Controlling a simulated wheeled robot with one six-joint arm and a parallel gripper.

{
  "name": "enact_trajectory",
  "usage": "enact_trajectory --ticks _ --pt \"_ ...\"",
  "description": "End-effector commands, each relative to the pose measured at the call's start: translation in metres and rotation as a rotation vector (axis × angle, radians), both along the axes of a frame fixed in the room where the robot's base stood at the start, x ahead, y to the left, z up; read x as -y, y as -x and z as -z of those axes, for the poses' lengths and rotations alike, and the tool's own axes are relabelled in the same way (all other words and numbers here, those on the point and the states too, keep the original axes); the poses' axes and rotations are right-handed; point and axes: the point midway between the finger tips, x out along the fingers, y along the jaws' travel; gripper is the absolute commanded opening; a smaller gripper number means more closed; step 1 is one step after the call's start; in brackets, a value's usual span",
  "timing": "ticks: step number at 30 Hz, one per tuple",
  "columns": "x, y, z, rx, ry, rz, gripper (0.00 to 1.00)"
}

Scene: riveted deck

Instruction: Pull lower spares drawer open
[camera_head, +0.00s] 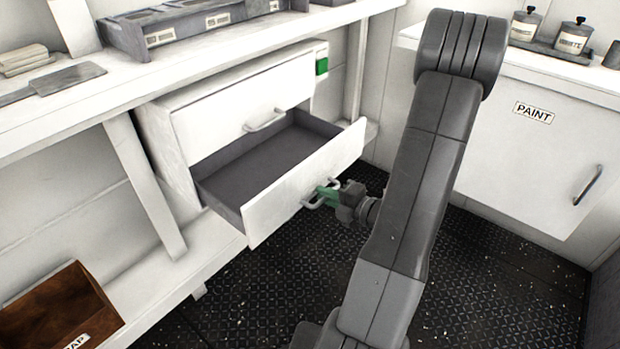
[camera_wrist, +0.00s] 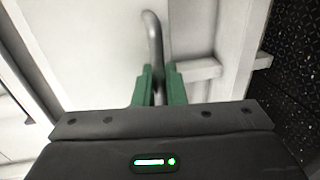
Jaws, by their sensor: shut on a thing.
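The white lower drawer (camera_head: 305,184) stands well out of its cabinet in the head view, and its dark grey inside shows empty where visible. My gripper (camera_head: 328,195) is at the drawer's front, with its green fingers shut on the metal bar handle. In the wrist view the handle (camera_wrist: 153,40) runs down between the green fingertips of my gripper (camera_wrist: 159,82). The drawer's white front (camera_wrist: 100,45) fills much of that view behind it. The upper drawer (camera_head: 245,105) above is shut, with its own bar handle (camera_head: 265,121).
A white cabinet door marked PAINT (camera_head: 530,150) stands to the right. A brown box (camera_head: 60,305) marked with a partly cut-off label sits on the low shelf at lower left. A grey bin tray (camera_head: 190,28) is on the worktop. The dark riveted floor (camera_head: 490,285) is clear.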

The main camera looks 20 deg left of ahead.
Motion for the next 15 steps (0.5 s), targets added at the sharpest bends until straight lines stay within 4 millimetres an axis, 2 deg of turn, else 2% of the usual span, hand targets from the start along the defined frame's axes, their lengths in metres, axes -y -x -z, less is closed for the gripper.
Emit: enact_trajectory --ticks 6,15 --pt "0.017 0.007 -0.001 -0.001 0.0 0.0 0.0" --pt "0.02 0.009 0.0 0.001 0.0 -0.002 0.0"
